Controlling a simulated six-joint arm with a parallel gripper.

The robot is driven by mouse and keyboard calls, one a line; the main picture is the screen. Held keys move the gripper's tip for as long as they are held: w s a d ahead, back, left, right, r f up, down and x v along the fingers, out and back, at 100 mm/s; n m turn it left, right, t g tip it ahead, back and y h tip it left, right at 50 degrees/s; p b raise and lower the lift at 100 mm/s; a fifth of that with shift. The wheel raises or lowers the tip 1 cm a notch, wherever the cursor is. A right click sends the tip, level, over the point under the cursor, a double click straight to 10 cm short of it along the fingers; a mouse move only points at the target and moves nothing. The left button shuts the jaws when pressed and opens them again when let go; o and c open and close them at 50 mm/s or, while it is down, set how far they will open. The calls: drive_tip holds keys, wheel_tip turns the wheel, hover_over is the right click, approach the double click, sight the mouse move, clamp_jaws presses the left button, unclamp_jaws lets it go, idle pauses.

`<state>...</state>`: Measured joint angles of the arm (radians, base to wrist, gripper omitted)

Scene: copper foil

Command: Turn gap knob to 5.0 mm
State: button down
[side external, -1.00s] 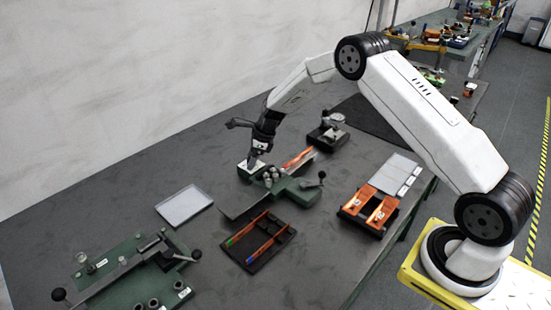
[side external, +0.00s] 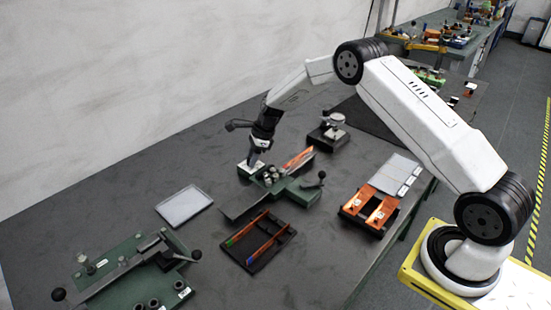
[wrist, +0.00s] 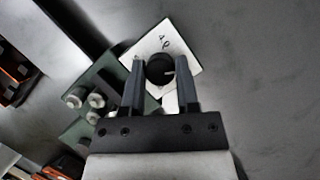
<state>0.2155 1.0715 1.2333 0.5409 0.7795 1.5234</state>
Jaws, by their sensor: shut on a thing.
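The gap knob (wrist: 159,69) is a round black knob with a white pointer line, in the wrist view. It sits on a white dial plate (wrist: 183,45) with dark markings, of which a 4 is legible. My gripper (wrist: 160,80) has one finger on each side of the knob and is shut on it. In the side view my gripper (side external: 257,158) points down at the far left end of the green machine (side external: 290,190). The knob itself is hidden there by the fingers, and the pointer's exact reading is too small to tell.
Pale rollers (wrist: 95,100) stand on the machine close beside my gripper. A black tray (side external: 262,258) with red, green and blue-tipped strips lies in front, and a white pad (side external: 184,206) lies to the left. A gauge stand (side external: 328,133) is behind.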

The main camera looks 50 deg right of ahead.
drive_tip(key=n+g, duration=0.1)
drive_tip(key=n, duration=0.3)
drive_tip(key=shift+w+g, duration=0.1)
drive_tip(key=shift+g, duration=0.3)
drive_tip(key=n, duration=0.2)
drive_tip(key=n+g, duration=0.1)
drive_tip(key=n, duration=0.2)
drive_tip(key=shift+g, duration=0.3)
drive_tip(key=n, duration=0.2)
drive_tip(key=n+g, duration=0.1)
drive_tip(key=n, duration=0.1)
drive_tip(key=shift+w+n+g, duration=0.15)
drive_tip(key=shift+n+g, duration=0.15)
drive_tip(key=shift+n+g+h, duration=0.4)
drive_tip(key=shift+n+h, duration=0.2)
drive_tip(key=shift+n, duration=1.4)
drive_tip(key=shift+c, duration=1.8)
unclamp_jaws()
drive_tip(key=shift+r, duration=0.3)
